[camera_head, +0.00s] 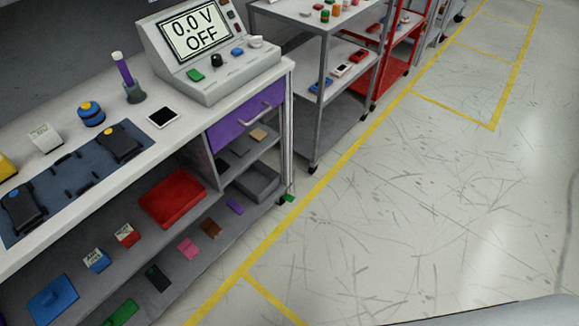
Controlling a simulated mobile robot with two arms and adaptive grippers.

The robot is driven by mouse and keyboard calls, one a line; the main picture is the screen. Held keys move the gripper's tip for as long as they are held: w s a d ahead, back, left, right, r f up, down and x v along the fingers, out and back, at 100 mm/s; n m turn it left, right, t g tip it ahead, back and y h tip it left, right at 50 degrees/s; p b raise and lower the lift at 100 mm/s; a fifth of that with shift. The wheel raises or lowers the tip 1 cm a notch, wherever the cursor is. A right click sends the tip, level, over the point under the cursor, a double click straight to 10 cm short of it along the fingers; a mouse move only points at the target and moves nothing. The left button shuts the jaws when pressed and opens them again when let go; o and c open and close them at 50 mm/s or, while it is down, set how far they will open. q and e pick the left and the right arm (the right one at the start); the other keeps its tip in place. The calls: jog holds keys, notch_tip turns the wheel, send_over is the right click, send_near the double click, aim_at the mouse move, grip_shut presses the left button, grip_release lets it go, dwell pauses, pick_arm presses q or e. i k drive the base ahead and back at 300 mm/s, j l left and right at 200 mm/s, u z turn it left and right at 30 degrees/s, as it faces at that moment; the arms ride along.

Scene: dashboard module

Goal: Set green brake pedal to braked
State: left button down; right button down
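A small green piece (287,198), which looks like the green brake pedal, sits low at the foot of the workbench (289,130), at its right front corner beside the yellow floor line. It is too small to tell whether it is pressed down or raised. Neither of my grippers is in view.
A grey console (215,50) reading "0.0 V OFF" stands on the bench above a purple drawer (246,115). Shelves below hold a red tray (173,196) and several small items. A grey cart (320,100) stands behind. The floor (420,210) to the right is clear.

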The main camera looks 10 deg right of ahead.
aim_at(288, 197)
jog(key=i+l+u, duration=0.3)
jog(key=i+l, duration=0.8)
